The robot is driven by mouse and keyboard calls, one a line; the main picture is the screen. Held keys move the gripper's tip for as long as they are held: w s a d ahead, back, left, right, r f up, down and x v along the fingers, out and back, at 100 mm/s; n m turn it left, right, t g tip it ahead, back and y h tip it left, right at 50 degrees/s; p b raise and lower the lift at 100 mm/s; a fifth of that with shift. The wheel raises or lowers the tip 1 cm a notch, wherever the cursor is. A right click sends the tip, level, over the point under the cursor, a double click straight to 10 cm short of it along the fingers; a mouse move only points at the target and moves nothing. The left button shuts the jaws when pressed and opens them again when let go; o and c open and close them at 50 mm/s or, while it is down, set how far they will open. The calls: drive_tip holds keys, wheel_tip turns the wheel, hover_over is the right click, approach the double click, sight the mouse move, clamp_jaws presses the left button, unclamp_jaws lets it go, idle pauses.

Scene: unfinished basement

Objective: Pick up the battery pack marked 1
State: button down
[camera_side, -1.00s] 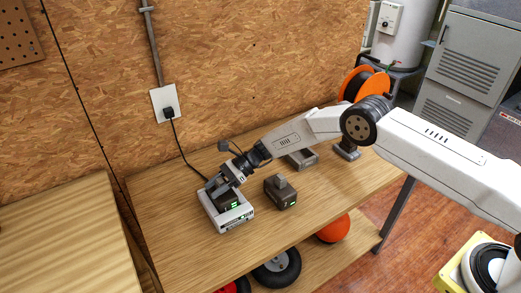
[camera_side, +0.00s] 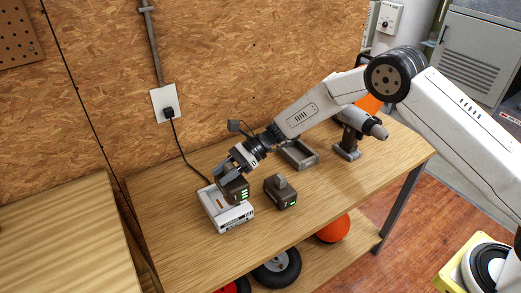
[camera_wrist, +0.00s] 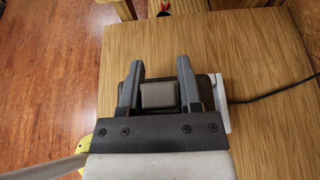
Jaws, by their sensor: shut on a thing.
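My gripper (camera_side: 229,174) is shut on a dark battery pack (camera_side: 237,190) with green lights on its front. I hold the pack just above the white charger (camera_side: 232,219) on the workbench. In the wrist view my gripper (camera_wrist: 159,72) has its fingers on either side of the pack's grey top block (camera_wrist: 158,95). A second dark battery pack (camera_side: 281,193) stands on the bench to the right of the charger, with a small green light on it. The number marks are too small to read. In the wrist view the charger (camera_wrist: 221,104) is mostly hidden under the held pack.
A grey open tray (camera_side: 300,155) and a drill-like tool (camera_side: 350,137) stand farther back on the bench (camera_side: 330,190). A black cord runs from the charger to the wall outlet (camera_side: 165,103). The bench's front right is bare. Wheels and an orange ball (camera_side: 333,228) lie below.

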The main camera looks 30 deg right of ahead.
drive_tip(key=s+d+r, duration=0.3)
drive_tip(key=s+r, duration=0.2)
drive_tip(key=s, duration=0.4)
drive_tip(key=shift+d, duration=0.3)
idle(0.6)
